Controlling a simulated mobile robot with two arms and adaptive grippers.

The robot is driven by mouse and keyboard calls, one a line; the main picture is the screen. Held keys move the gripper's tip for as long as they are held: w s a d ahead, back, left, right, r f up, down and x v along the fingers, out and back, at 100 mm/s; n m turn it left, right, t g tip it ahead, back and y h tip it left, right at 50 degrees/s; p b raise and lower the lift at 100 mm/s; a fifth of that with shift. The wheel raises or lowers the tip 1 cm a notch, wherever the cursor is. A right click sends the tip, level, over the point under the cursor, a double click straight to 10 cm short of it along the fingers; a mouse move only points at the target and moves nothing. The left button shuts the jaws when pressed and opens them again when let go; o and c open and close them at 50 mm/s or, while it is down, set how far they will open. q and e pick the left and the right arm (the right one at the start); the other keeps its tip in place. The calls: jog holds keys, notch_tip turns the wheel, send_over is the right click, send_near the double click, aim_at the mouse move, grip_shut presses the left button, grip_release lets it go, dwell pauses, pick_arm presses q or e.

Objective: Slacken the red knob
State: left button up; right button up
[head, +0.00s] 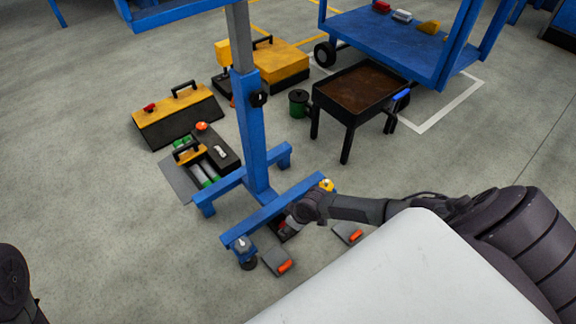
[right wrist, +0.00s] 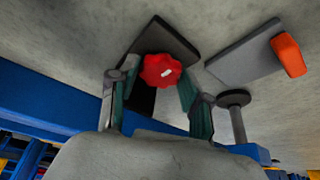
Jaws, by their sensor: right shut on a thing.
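The red knob (right wrist: 165,66) is a lobed knob with a small white mark on its face, in the upper middle of the right wrist view. It sits by a dark plate (right wrist: 168,42) near the floor. My right gripper (right wrist: 160,82) has its fingers on both sides of the knob and is shut on it. In the head view my right gripper (head: 290,224) reaches down beside the base of the blue stand (head: 254,150). The knob is mostly hidden there. My left gripper is out of view.
Grey plates with orange handles (head: 285,266) (head: 355,236) lie on the floor near my right gripper. A caster or foot (right wrist: 235,98) of the stand is close to its right finger. Toolboxes (head: 180,115) and a brown-topped table (head: 355,90) stand farther back.

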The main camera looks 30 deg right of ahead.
jog(key=o, duration=1.2)
jog(key=shift+c, duration=0.2)
jog(key=v, duration=1.2)
